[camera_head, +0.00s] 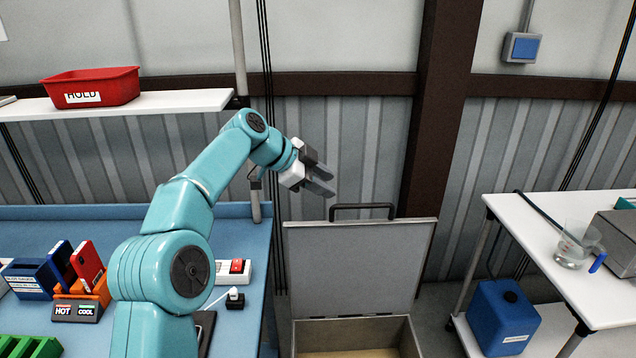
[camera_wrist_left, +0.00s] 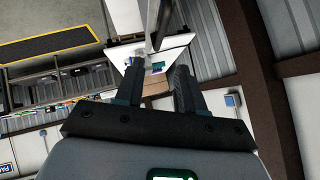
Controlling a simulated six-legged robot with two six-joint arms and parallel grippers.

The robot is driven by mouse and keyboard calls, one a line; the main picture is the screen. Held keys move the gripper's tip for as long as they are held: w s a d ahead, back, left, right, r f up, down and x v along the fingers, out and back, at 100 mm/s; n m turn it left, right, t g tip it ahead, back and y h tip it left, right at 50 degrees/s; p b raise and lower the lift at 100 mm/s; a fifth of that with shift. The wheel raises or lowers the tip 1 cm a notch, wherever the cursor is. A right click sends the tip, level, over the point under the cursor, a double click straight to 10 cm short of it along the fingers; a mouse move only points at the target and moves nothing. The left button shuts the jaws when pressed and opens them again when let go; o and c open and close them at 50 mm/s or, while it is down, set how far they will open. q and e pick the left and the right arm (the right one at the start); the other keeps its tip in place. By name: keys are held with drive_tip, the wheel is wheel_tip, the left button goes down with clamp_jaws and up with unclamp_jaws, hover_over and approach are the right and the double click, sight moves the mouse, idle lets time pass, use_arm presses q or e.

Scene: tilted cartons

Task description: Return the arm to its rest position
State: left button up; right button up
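My left arm is teal and rises from the bottom of the head view, bending to the right. My left gripper (camera_head: 321,182) is in the air above and left of the open grey case, in front of the corrugated wall. Its two dark fingers are apart with nothing between them. In the left wrist view the fingers of the left gripper (camera_wrist_left: 157,88) also stand apart, with only the distant room showing between them. My right gripper is in neither view.
A blue table (camera_head: 120,225) holds several small items at left. An open grey case (camera_head: 355,270) stands in the middle. A white shelf (camera_head: 160,102) carries a red bin (camera_head: 92,88). A white cart (camera_head: 545,215) with a beaker (camera_head: 573,250) and a blue canister (camera_head: 502,318) is at right.

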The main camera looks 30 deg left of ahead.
use_arm(q)
drive_tip(key=shift+v, duration=0.85)
drive_tip(key=shift+s, duration=0.1)
